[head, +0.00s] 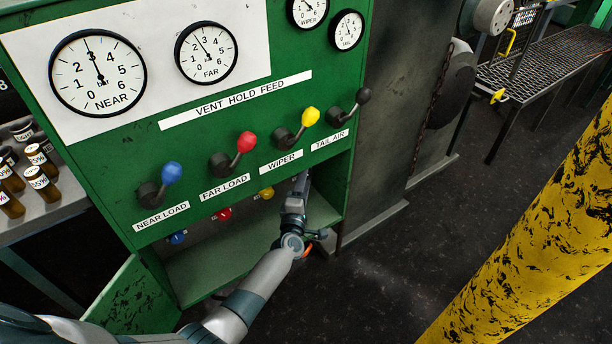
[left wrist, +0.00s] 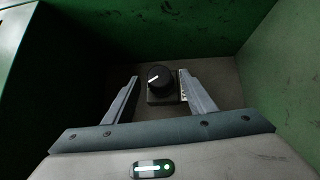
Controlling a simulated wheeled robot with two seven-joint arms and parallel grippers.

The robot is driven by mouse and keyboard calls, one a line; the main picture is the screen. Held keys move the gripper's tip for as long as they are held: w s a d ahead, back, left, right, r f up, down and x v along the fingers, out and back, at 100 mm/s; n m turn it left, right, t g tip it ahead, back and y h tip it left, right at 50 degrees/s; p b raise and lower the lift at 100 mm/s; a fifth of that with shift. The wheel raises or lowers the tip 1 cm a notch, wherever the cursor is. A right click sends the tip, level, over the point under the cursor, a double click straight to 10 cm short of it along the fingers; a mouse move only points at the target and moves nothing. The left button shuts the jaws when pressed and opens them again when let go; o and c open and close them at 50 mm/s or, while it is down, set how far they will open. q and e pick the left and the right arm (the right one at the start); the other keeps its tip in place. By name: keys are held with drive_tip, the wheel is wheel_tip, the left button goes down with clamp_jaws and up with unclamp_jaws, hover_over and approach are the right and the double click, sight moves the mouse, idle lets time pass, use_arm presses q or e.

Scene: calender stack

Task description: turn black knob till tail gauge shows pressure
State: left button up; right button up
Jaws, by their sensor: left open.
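The black knob (left wrist: 160,74) sits on a dark square base inside a recess in the left wrist view, its white pointer line aimed toward the left. My left gripper (left wrist: 158,79) is open, with one finger on each side of the knob; I cannot tell whether either touches it. In the head view my left gripper (head: 301,182) reaches into the opening under the green panel, and the black knob is hidden there. The tail gauge (head: 347,31) is at the panel's top right; its needle is too small to read surely. My right gripper is not in view.
The green panel (head: 300,92) carries blue, red, yellow and black levers, the black lever (head: 348,106) labelled TAIL AIR. Blue (head: 177,237), red (head: 224,213) and yellow (head: 266,192) knobs sit in the recess below. A yellow pillar (head: 540,230) stands at right.

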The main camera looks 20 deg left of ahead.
use_arm(q)
drive_tip(key=shift+w+a, duration=0.15)
drive_tip(key=shift+w, duration=1.1)
drive_tip(key=c, duration=1.1)
drive_tip(key=shift+o, duration=0.3)
drive_tip(key=shift+r, duration=0.15)
drive_tip(key=shift+m+g+p, duration=0.3)
drive_tip(key=shift+p, duration=0.85)
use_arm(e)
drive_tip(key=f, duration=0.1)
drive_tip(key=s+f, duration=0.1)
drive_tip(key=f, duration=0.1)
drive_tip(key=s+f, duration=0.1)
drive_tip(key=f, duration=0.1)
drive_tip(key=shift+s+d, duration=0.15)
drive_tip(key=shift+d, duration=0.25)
use_arm(q)
drive_tip(key=o, duration=1)
